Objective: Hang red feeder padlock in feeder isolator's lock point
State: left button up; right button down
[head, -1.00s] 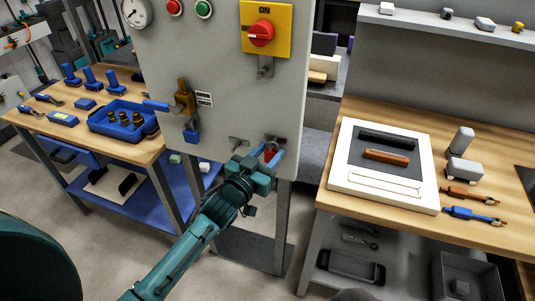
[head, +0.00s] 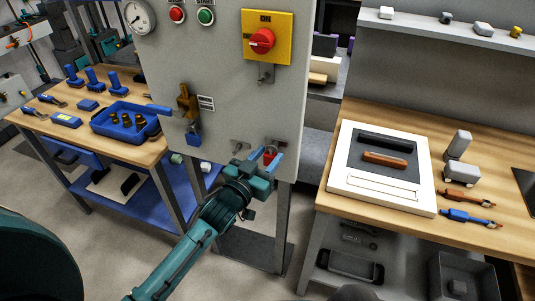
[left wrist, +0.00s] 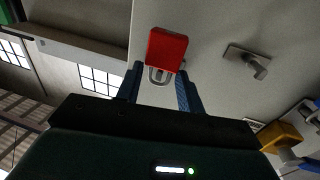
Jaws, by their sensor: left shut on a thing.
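The red padlock (head: 270,157) is at the tips of my left gripper (head: 267,160), in front of the grey panel's lower right part. In the left wrist view the red body (left wrist: 168,47) and metal shackle show between the blue fingers of my left gripper (left wrist: 160,88), which is shut on it. I cannot tell whether the shackle touches a peg behind it. The isolator is a yellow plate (head: 282,33) with a red rotary knob (head: 262,41), higher on the panel. A metal lock point bracket (head: 266,72) sits just below the plate. My right gripper is not in view.
An empty metal peg (head: 240,147) is left of the padlock. A brass valve (head: 187,103) with a blue handle and a blue padlock (head: 193,137) sit further left. A wooden bench (head: 470,200) with a white-framed tray stands right. The panel between peg and bracket is clear.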

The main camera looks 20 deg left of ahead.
pick_arm(q)
jog(key=shift+s+p, duration=0.3)
jog(key=shift+s, duration=0.35)
jog(key=shift+s, duration=0.25)
jog(key=shift+d+p+v, duration=0.2)
jog(key=shift+p+v, duration=0.1)
jog(key=shift+v, duration=0.7)
jog(key=o, duration=0.5)
jog(key=c, duration=0.4)
